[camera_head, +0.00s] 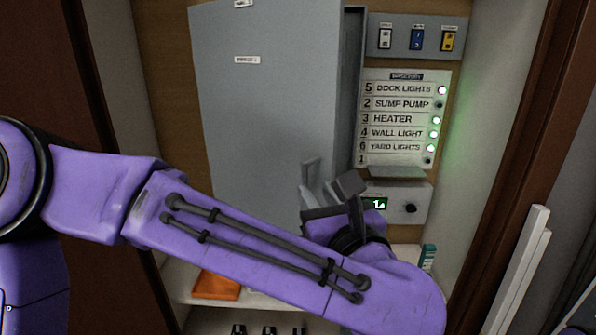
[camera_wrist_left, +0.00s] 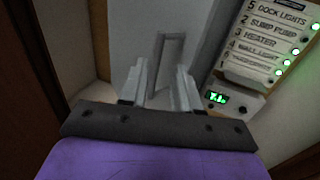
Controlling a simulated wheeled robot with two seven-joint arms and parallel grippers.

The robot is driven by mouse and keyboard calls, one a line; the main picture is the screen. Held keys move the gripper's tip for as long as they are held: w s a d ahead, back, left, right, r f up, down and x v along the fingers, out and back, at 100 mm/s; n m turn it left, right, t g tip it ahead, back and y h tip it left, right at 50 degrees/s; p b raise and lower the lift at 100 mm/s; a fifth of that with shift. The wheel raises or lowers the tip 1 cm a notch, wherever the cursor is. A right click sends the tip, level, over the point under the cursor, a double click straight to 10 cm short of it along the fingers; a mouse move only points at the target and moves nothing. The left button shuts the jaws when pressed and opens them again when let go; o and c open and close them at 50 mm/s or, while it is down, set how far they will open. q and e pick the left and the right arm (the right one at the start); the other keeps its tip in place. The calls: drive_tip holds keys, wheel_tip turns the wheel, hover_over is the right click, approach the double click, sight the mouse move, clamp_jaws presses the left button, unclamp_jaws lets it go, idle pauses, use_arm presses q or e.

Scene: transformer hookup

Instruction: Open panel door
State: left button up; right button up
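The grey panel door (camera_head: 265,110) fills the middle of the head view. A dark gap runs down its right edge beside the box side; I cannot tell for sure how far it stands open. In the left wrist view, a grey U-shaped handle (camera_wrist_left: 171,38) stands out from the door (camera_wrist_left: 125,45). My left gripper (camera_wrist_left: 162,70) is at the handle, fingers apart with the handle between or just beyond them; contact is unclear. In the head view my left gripper (camera_head: 322,180) is at the door's lower right, partly hidden by my own wrist. My right gripper is not in view.
Right of the door are a directory board (camera_head: 402,118) with green lights, a switch strip (camera_head: 415,38) and a small box with a green display (camera_head: 400,200). A shelf below holds an orange item (camera_head: 215,286). Brown cabinet sides (camera_head: 560,120) bound the space.

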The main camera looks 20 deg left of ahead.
sight(304, 181)
use_arm(q)
drive_tip(key=p+x, duration=0.2)
drive_tip(key=x, duration=0.4)
drive_tip(key=shift+s+a, duration=0.1)
drive_tip(key=shift+a, duration=0.2)
drive_tip(key=shift+d, duration=0.1)
clamp_jaws()
drive_tip(key=shift+f, duration=0.1)
